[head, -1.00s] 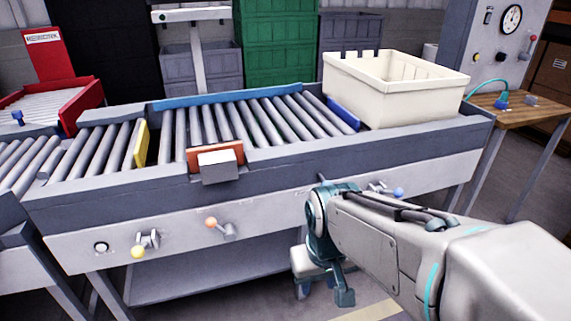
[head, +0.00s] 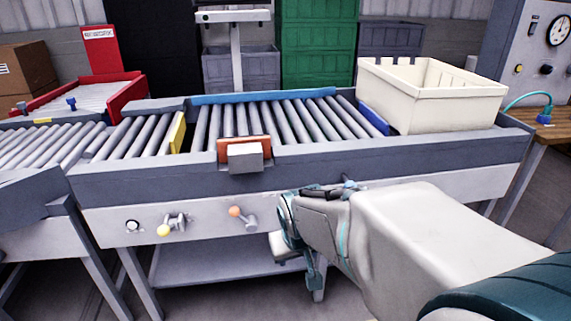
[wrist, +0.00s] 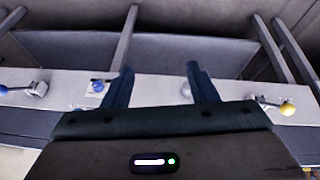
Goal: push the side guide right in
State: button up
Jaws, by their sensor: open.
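The side guide, an orange plate (head: 230,146) with a grey block (head: 245,157) on its outer face, sits at the front rail of the roller conveyor (head: 290,121). The plate stands upright at the near edge of the rollers. My gripper (head: 300,262) hangs in front of the conveyor's front panel, lower than the side guide and to its right, apart from it. In the wrist view my gripper (wrist: 160,85) is open, its two dark fingers spread with nothing held between them. The side guide cannot be made out in the wrist view.
A yellow-knobbed lever (head: 163,230) and an orange-knobbed lever (head: 236,212) stick out of the front panel. A cream crate (head: 435,110) stands at the conveyor's right end, beside a blue plate (head: 373,118). A blue rail (head: 265,95) lines the back. The rollers behind the guide are bare.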

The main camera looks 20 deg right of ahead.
jog(key=w+d+f+m+t+h+b, duration=0.1)
jog(key=w+d+f+t+h+b, duration=0.2)
jog(key=d, duration=0.5)
jog(key=w+d+m+t+b, duration=0.1)
jog(key=w+d+t, duration=0.2)
jog(key=w+d, duration=0.35)
jog(key=t+b, duration=0.4)
jog(key=t, duration=0.3)
send_near(352, 184)
jog(key=shift+n, duration=0.3)
jog(key=b+x, duration=0.2)
jog(key=x, duration=0.8)
jog(key=shift+f+b, duration=0.1)
jog(key=shift+b, duration=0.3)
jog(key=shift+c, duration=0.3)
